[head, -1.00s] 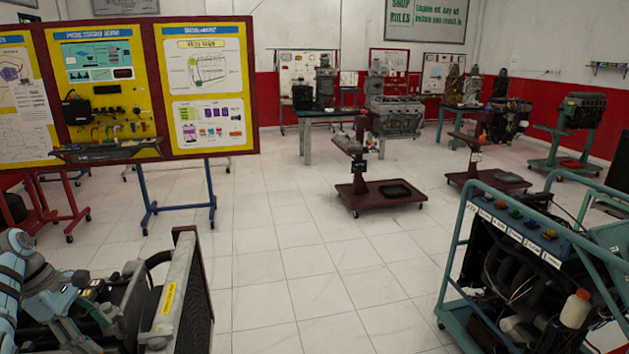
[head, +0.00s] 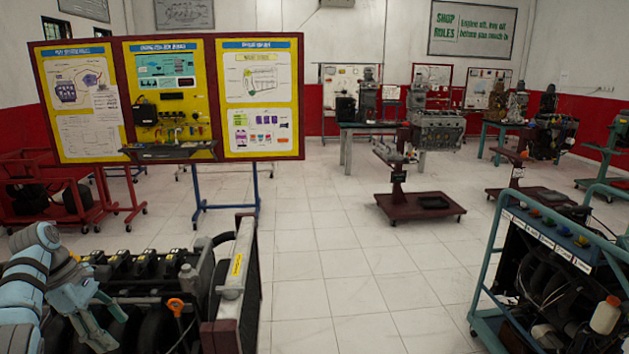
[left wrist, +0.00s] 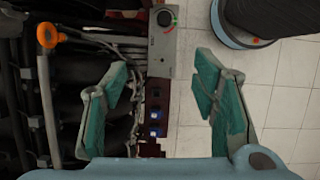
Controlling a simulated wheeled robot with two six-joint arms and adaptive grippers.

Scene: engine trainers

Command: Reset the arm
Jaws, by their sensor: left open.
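My left arm comes in at the lower left of the head view. Its gripper (head: 98,318) is beside and partly in front of a black engine trainer (head: 150,285). In the left wrist view the two green-padded fingers (left wrist: 161,68) stand wide apart with nothing between them. I cannot tell how far the fingers are from the trainer. My right gripper is in neither view.
An orange-handled rod (head: 176,306) sticks up from the near trainer. A teal-framed engine trainer (head: 545,265) stands at the right. A yellow display board (head: 170,95) and a dark red wheeled stand (head: 420,207) are farther back. White tiled floor (head: 350,290) lies clear between the trainers.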

